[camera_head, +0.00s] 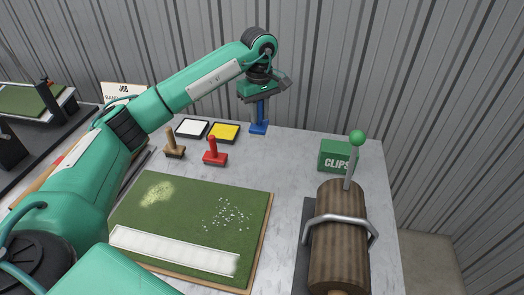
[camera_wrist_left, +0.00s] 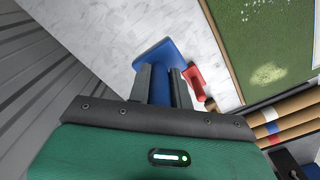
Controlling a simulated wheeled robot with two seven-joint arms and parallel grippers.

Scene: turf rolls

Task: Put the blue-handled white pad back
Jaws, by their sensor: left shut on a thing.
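The blue-handled pad tool (camera_head: 259,127) is upright near the back edge of the grey table. My left gripper (camera_head: 261,98) is above it, pointing down and shut on its blue handle. In the left wrist view the tool's blue base (camera_wrist_left: 158,54) shows between and beyond the fingers (camera_wrist_left: 163,82). Its underside is hidden, so I see no white on it. I cannot tell whether the base touches the table. A white square in a black frame (camera_head: 192,128) and a yellow one (camera_head: 223,132) lie to its left. My right gripper is not in view.
A red-handled stamp (camera_head: 214,152) and a wooden one (camera_head: 174,145) stand close by on the left. A turf sheet (camera_head: 185,215) with a white strip (camera_head: 175,250) fills the front. A green CLIPS box (camera_head: 336,156) and a brown roller (camera_head: 338,245) stand right. The back wall is near.

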